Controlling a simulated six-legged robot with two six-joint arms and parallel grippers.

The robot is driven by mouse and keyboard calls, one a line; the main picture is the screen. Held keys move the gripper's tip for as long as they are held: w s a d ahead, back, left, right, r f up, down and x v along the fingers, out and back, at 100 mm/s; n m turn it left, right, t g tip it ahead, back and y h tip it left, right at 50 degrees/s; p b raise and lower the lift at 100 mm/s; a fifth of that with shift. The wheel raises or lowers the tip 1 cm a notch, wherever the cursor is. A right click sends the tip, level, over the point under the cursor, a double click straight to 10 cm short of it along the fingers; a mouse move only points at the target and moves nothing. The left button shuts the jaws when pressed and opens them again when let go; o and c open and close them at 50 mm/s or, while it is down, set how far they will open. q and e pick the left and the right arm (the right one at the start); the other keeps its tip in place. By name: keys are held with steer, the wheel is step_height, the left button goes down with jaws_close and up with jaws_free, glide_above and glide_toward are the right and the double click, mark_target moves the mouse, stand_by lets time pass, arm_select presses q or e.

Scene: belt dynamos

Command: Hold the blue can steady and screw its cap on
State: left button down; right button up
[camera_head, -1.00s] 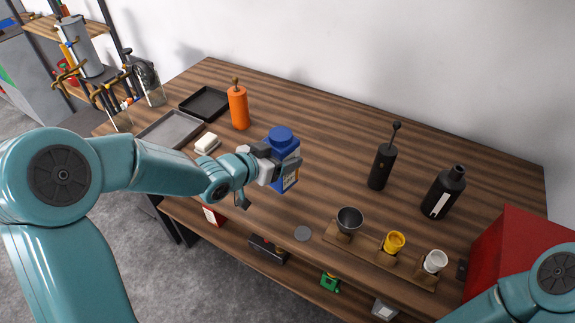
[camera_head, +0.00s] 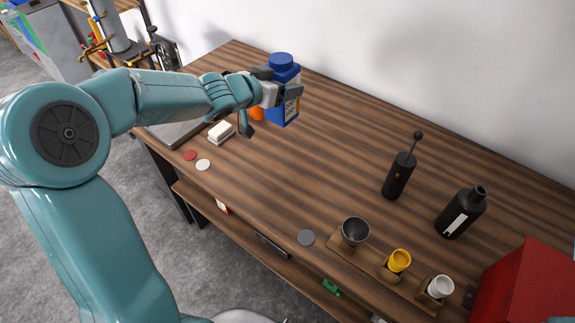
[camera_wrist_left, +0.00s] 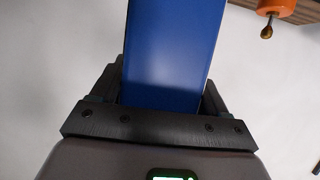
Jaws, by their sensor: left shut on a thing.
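The blue can (camera_head: 284,108) is upright in my left gripper (camera_head: 280,85), whose fingers close on its sides. It is raised, apparently above the far left part of the table. A round blue top (camera_head: 281,62) sits on the can; I cannot tell whether it is a separate cap or how tight it is. In the left wrist view the can's plain blue side (camera_wrist_left: 165,50) fills the space between the dark fingers (camera_wrist_left: 162,88). My right gripper is out of view.
An orange bottle (camera_head: 256,113) is mostly hidden behind my left gripper. A white block (camera_head: 220,131) and red (camera_head: 190,155), white (camera_head: 203,165) and grey (camera_head: 306,238) discs lie near the front edge. Black bottles (camera_head: 461,212), a cup rack (camera_head: 362,264) and a red box (camera_head: 530,285) stand right. The table's middle is clear.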

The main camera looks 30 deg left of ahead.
mark_target(281, 118)
arm_select(q)
step_height(281, 118, down, 10)
steer(key=b, duration=0.5)
steer(key=shift+s+r, duration=0.15)
step_height(281, 118, down, 10)
steer(key=shift+d+b, duration=0.15)
steer(key=shift+b, duration=0.2)
